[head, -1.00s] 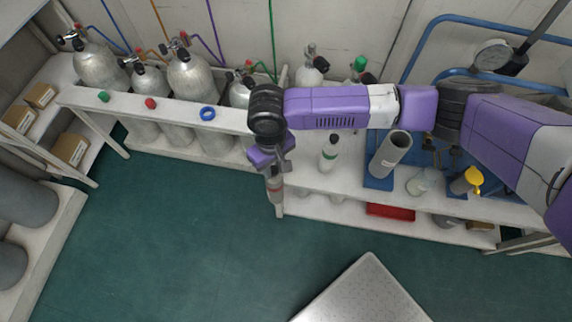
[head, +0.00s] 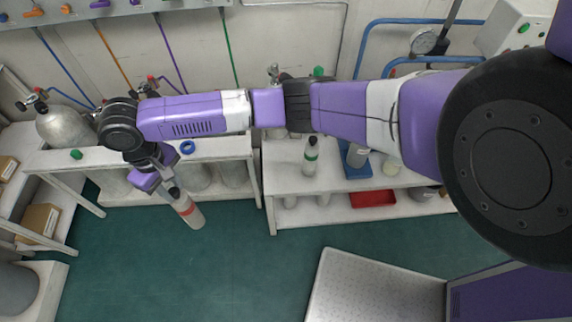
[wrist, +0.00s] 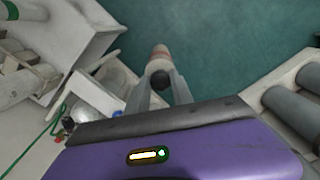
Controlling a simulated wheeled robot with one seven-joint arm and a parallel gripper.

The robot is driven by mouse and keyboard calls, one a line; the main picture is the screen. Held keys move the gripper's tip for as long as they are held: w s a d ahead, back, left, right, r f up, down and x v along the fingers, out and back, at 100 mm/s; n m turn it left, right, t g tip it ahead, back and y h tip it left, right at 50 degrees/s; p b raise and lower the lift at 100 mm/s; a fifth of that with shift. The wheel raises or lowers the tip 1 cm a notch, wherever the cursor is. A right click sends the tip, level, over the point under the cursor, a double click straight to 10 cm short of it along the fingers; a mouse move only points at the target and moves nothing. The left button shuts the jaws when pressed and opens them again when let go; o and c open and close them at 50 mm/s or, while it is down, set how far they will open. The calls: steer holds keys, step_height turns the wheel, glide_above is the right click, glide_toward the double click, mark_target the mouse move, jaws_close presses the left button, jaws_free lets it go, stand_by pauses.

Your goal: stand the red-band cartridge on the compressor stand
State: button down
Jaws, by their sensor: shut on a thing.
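The red-band cartridge (head: 187,209) is a pale cylinder with a red band, tilted, hanging over the green floor in front of the cylinder rack. My gripper (head: 170,187) is shut on its upper end. In the wrist view the cartridge (wrist: 159,58) shows between the two fingers of my gripper (wrist: 159,88), its dark end towards the camera. A green-band cartridge (head: 310,157) stands upright on the white bench to the right. I cannot tell for sure which surface is the compressor stand.
A cardboard box (head: 38,222) sits at far left. The floor below the cartridge is clear.

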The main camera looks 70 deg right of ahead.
steer(key=d+r+m+p, duration=0.2)
steer(key=d+r, duration=0.2)
steer(key=d, duration=0.5)
steer(key=d+r+m+p, duration=0.1)
steer(key=d+r+m, duration=0.1)
steer(key=d+r, duration=0.5)
steer(key=s+d+f+m+p, duration=0.3)
steer(key=s+d+m+p, duration=0.15)
steer(key=s+d, duration=1.25)
step_height(320, 180, down, 20)
steer(key=b, duration=0.7)
steer(key=shift+s, duration=0.35)
steer(key=shift+a+f+m, duration=0.1)
steer(key=shift+f+m, duration=0.05)
steer(key=shift+m, duration=0.1)
